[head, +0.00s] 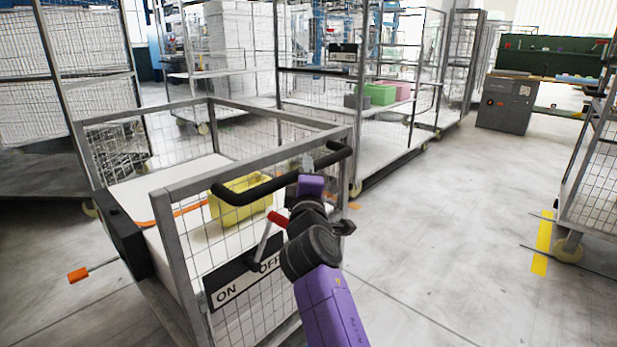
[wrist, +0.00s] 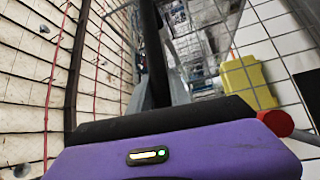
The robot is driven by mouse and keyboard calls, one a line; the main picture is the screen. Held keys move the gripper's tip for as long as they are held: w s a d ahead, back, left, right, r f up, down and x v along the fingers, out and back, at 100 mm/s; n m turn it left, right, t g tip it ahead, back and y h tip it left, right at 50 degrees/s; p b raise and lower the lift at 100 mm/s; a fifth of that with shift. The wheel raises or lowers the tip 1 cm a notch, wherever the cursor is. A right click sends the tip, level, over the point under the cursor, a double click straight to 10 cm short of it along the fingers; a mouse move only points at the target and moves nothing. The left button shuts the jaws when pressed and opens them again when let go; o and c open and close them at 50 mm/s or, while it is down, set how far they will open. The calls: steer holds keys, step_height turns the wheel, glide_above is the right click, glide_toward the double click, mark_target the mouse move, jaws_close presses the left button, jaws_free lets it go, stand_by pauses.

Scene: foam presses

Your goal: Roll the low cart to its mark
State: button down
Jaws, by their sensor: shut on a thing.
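The low cart (head: 265,112) is a grey frame with wire mesh sides at centre left in the head view. Its black push handle (head: 240,194) runs along the near top edge. My purple gripper (head: 308,165) is shut on this handle near its right part. In the wrist view the dark handle (wrist: 153,45) runs up between the grey fingers. A yellow bin (head: 228,200) sits inside the cart, and also shows in the wrist view (wrist: 247,82). A red-tipped lever (head: 277,218) leans toward OFF on the ON/OFF plate (head: 225,292). A yellow floor strip (head: 541,247) lies at right; I cannot tell whether it is the mark.
A tall mesh cage (head: 424,75) with green (head: 380,94) and pink bins stands just beyond the cart. Another mesh cart (head: 603,165) is at the right edge. A grey cabinet (head: 505,104) stands at the back right. The floor between (head: 445,220) is clear.

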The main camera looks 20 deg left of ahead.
steer(key=shift+a+f, duration=0.15)
steer(key=shift+a, duration=0.25)
steer(key=c, duration=1.4)
jaws_free()
steer(key=shift+o, duration=1)
steer(key=shift+d, duration=0.1)
steer(key=shift+s+d, duration=0.1)
steer(key=shift+s+d, duration=0.15)
steer(key=shift+s, duration=0.1)
steer(key=p+v, duration=0.2)
steer(key=v, duration=0.5)
steer(key=shift+p, duration=0.3)
